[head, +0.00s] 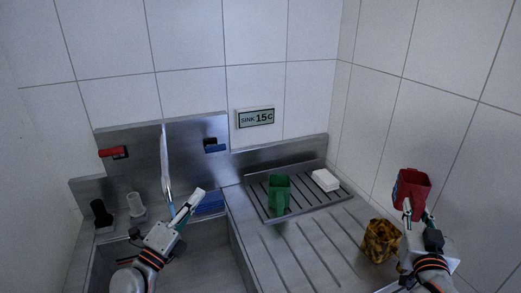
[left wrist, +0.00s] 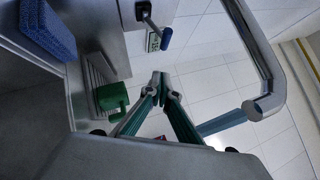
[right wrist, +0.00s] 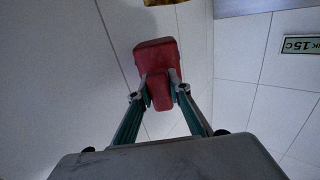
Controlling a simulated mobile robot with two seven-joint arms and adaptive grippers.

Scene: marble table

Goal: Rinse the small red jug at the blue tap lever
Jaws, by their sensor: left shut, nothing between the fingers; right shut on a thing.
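The small red jug (head: 413,187) is held up at the right, above the drainboard. My right gripper (head: 414,214) is shut on it; in the right wrist view the jug (right wrist: 155,60) sits between the fingertips (right wrist: 160,86). The blue tap lever (head: 216,147) is on the steel back panel, right of the tap spout (head: 165,160). My left gripper (head: 198,197) is shut and empty over the sink, below and in front of the blue lever, apart from it. In the left wrist view, a bluish column (left wrist: 222,123), apparently running water, extends from the spout mouth (left wrist: 262,107).
A red lever (head: 113,152) is left of the spout. A green jug (head: 279,194) and white block (head: 325,180) stand on the drain tray (head: 256,208). A brown-yellow patterned jug (head: 380,241) stands below the red jug. A blue sponge (head: 210,202) lies behind the sink. Dark and white items stand left.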

